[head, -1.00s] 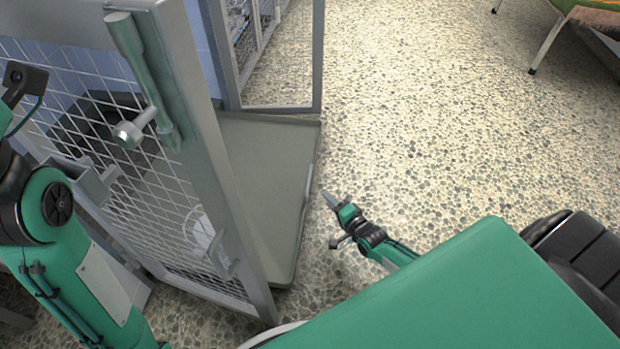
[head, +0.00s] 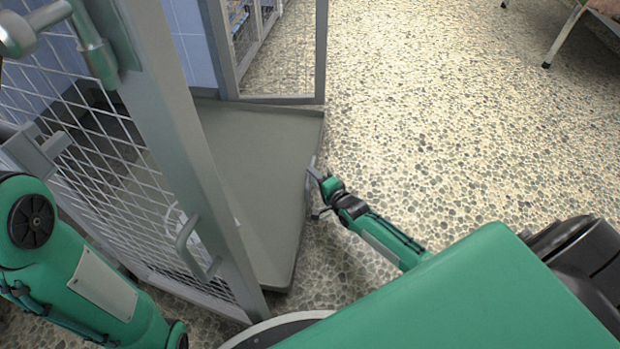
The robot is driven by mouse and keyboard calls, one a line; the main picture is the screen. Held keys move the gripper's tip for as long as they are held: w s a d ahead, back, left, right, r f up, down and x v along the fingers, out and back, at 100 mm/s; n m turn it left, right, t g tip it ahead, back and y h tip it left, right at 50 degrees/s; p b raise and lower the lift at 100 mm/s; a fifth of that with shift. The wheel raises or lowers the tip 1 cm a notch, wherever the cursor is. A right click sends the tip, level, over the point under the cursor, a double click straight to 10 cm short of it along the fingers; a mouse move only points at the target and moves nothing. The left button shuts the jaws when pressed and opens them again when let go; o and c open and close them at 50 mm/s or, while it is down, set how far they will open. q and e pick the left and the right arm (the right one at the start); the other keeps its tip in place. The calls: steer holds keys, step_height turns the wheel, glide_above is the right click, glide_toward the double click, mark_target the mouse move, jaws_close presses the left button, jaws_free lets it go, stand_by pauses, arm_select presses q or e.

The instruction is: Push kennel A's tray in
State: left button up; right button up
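The grey tray (head: 262,190) sticks out over the floor from the kennel, past its open mesh door (head: 178,150). Whether the fingers touch the handle or tray, I cannot tell. Part of the tray is hidden behind the door's frame and mesh. My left arm shows at the left edge, but its gripper is out of view.
The door with its latch and handle (head: 190,245) stands between my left arm and the tray. Another mesh door (head: 275,50) stands open beyond the tray. The pebbled floor (head: 430,120) right of the tray is clear. A piece of furniture with metal legs (head: 562,38) stands at the top right.

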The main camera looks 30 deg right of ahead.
steer(key=shift+w+a+f+b, duration=0.1)
steer(key=shift+w+b, duration=0.25)
steer(key=shift+w, duration=0.4)
steer(key=shift+w+a+f+b, duration=0.1)
steer(key=shift+w+b, duration=0.2)
steer(key=shift+w, duration=0.45)
jaws_close()
